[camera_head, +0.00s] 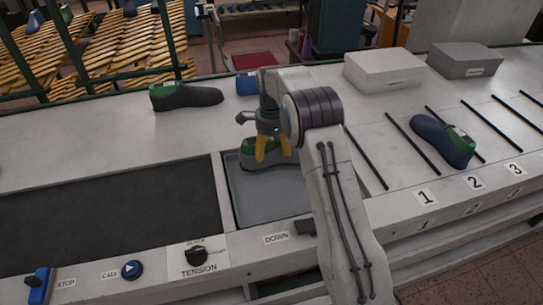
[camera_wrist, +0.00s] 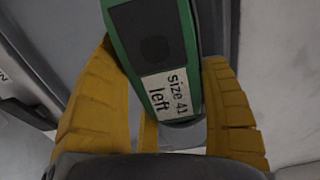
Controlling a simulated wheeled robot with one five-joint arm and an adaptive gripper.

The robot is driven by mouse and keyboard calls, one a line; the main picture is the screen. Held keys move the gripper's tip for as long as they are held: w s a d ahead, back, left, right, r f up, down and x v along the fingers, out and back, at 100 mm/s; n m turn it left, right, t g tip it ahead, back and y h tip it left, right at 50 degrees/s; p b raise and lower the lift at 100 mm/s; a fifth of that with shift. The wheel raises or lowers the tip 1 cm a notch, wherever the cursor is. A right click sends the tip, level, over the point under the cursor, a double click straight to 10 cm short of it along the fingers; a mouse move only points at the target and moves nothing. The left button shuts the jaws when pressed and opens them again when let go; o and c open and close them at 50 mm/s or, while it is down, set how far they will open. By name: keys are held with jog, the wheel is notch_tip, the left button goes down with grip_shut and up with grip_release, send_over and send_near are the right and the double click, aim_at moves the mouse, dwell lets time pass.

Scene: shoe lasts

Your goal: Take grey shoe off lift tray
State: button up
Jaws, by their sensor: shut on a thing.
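A grey shoe last with a green top (camera_head: 259,160) is at the lift tray (camera_head: 262,205), near its back edge. I cannot tell whether it rests on the tray or is slightly above it. My gripper (camera_head: 272,152) points down with its yellow fingers closed around it. In the wrist view the green top (camera_wrist: 150,30) lies between the two yellow fingers, with a white label reading "size 41 left" (camera_wrist: 172,95). My arm hides part of the tray's right side.
A dark belt (camera_head: 110,210) lies left of the tray. A dark shoe (camera_head: 186,96) stands behind it. A blue shoe (camera_head: 443,140) lies among the numbered lanes at right. Grey boxes (camera_head: 384,70) stand at the back. Controls line the front edge, including a tension knob (camera_head: 196,254).

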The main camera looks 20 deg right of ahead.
jog(key=w+d+r+p, duration=0.1)
jog(key=d+r, duration=0.1)
jog(key=w+d+r+p, duration=0.1)
jog(key=d+r, duration=0.1)
jog(key=d, duration=0.1)
jog(key=w+d+r, duration=0.1)
jog(key=d+r, duration=0.1)
jog(key=d, duration=0.1)
jog(key=shift+w+d+r+p, duration=0.2)
jog(key=shift+w+p, duration=0.1)
jog(key=shift+p, duration=0.1)
jog(key=shift+d+r, duration=0.2)
jog(key=shift+d, duration=0.05)
jog(key=shift+w+d+r+p, duration=0.15)
jog(key=shift+r+p, duration=0.15)
jog(key=shift+p, duration=0.6)
jog(key=p, duration=0.1)
jog(key=d+p, duration=0.1)
jog(key=p, duration=0.1)
jog(key=shift+w+d+r, duration=0.2)
jog(key=shift+w+r, duration=0.05)
jog(key=shift+w, duration=0.05)
